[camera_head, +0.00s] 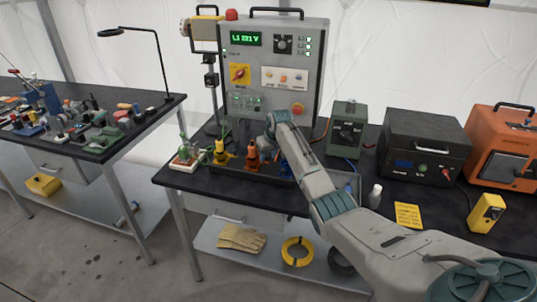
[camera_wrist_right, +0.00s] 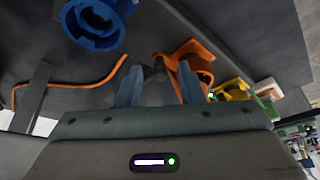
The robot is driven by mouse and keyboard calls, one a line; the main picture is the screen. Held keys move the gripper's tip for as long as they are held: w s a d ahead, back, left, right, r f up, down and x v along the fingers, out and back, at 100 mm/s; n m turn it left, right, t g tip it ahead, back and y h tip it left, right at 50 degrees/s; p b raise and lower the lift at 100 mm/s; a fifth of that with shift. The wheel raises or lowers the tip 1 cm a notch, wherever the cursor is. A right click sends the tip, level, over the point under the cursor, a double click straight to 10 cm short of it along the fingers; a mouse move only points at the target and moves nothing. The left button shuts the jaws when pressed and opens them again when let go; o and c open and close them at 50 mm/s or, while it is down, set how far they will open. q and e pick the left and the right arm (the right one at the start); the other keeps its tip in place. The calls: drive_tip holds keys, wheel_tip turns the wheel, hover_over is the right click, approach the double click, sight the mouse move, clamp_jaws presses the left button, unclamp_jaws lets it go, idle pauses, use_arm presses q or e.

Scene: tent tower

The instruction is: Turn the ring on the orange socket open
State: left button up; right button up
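The orange socket (camera_head: 253,158) stands on the dark bench between the yellow socket (camera_head: 221,153) and the blue socket, below the control panel. In the wrist view the orange socket (camera_wrist_right: 187,57) lies beyond my right gripper (camera_wrist_right: 160,75), whose two fingers are apart with nothing clearly held between them. The right finger overlaps the socket's lower part, and I cannot tell whether they touch. In the head view my right arm comes in from the right and ends close beside the orange socket, with its fingertips hard to see. The ring's position is too small to tell. My left gripper is not in view.
The blue socket (camera_wrist_right: 95,22) is near the left finger in the wrist view; an orange cable (camera_wrist_right: 70,83) runs behind. The control panel (camera_head: 270,65) rises behind the sockets. A green box (camera_head: 346,130), black unit (camera_head: 425,143) and orange case (camera_head: 502,150) stand to the right.

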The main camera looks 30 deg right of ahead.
clamp_jaws()
